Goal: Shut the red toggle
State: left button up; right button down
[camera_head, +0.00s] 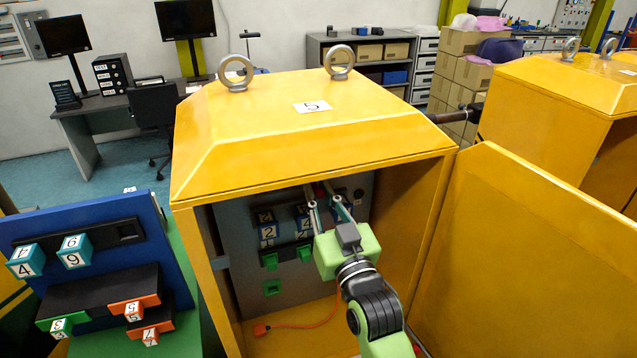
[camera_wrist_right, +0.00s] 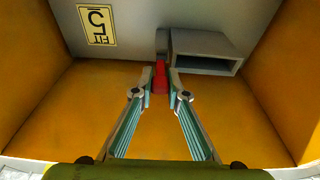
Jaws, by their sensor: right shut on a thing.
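The red toggle (camera_wrist_right: 160,78) shows in the right wrist view between the fingertips of my right gripper (camera_wrist_right: 160,86). It juts from the grey panel inside the yellow cabinet. In the head view my right gripper (camera_head: 328,203) reaches into the open cabinet at the upper right of the panel. Its fingers are closed on the red toggle, which is mostly hidden there behind the fingers. My left gripper is not in view.
The yellow cabinet (camera_head: 262,155) has side walls and a roof close around my right arm. Its open door (camera_head: 530,260) stands to the right. A blue board (camera_head: 60,222) with numbered blocks stands left.

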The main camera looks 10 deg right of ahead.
jog(key=shift+r+g, duration=0.15)
jog(key=shift+g, duration=0.15)
dwell(0.4)
jog(key=c, duration=2)
grip_release()
jog(key=shift+o, duration=0.2)
jog(key=v, duration=1.2)
